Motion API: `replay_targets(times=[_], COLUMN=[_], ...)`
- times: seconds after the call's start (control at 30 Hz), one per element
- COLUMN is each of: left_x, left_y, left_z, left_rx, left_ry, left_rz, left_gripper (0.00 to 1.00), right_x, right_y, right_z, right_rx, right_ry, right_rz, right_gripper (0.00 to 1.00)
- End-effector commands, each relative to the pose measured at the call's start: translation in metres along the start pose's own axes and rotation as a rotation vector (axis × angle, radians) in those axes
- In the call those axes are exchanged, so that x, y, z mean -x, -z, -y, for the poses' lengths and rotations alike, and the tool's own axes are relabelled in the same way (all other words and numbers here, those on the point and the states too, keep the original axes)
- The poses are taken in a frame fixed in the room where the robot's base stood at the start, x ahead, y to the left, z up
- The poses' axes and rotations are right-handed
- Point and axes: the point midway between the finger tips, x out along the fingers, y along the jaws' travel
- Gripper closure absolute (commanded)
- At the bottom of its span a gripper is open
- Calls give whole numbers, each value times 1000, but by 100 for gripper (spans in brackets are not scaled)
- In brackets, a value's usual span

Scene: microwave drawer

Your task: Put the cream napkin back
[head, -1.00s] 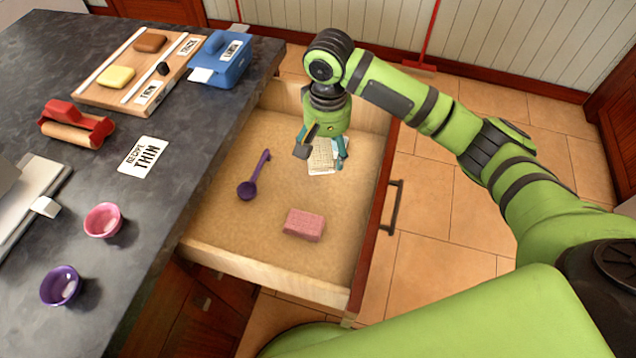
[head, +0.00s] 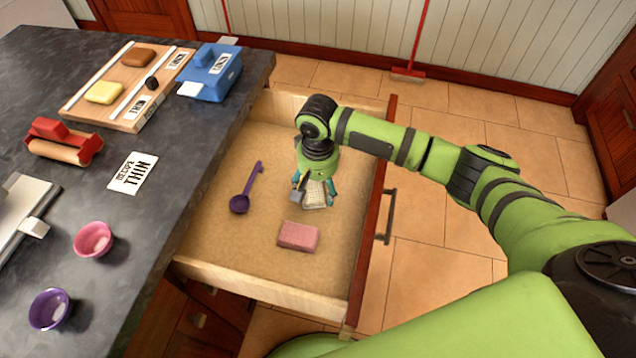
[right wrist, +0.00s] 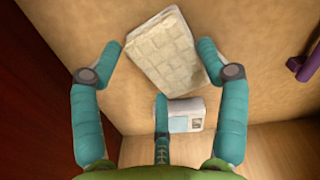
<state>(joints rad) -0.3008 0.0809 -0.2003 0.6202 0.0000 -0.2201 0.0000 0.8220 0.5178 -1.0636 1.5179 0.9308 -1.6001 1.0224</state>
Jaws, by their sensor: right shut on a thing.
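The cream napkin (head: 315,194), a flat textured square, is in my right gripper inside the open drawer (head: 260,283). In the right wrist view the napkin (right wrist: 165,50) lies tilted between the tips of the teal fingers. My right gripper (head: 313,192) is shut on it, pointing down. I cannot tell whether the napkin touches the drawer floor. My left gripper is not in view.
In the drawer, a purple scoop (head: 240,203) lies to the left and a pink sponge (head: 298,236) lies nearer. A small white-and-blue thing (right wrist: 185,116) lies near the drawer's wall. The counter (head: 150,220) stands left, with a blue dispenser (head: 210,75).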

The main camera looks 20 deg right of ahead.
Motion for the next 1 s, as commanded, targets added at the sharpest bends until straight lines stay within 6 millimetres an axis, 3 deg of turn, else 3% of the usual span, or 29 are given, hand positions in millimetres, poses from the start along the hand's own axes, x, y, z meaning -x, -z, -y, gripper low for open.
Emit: replay_targets(times=[0.1, 0.13, 0.17, 0.63, 0.77, 1.0], left_x=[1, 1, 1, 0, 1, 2], left_y=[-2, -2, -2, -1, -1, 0], left_z=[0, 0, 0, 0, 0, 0], left_rx=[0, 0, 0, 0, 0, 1], left_ry=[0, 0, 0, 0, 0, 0], left_rz=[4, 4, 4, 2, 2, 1], left_gripper=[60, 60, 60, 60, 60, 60], right_x=[-3, -2, -2, 4, 24, 76], right_y=[0, 0, 0, 1, 1, 1], right_z=[0, 0, 0, 0, 0, 1], right_rx=[-1, -1, -1, 0, 0, 0], right_ry=[0, 1, 0, 0, 2, 3], right_rz=[1, 0, 0, -2, -4, -4], right_gripper=[52, 13, 2, 2, 2, 2])
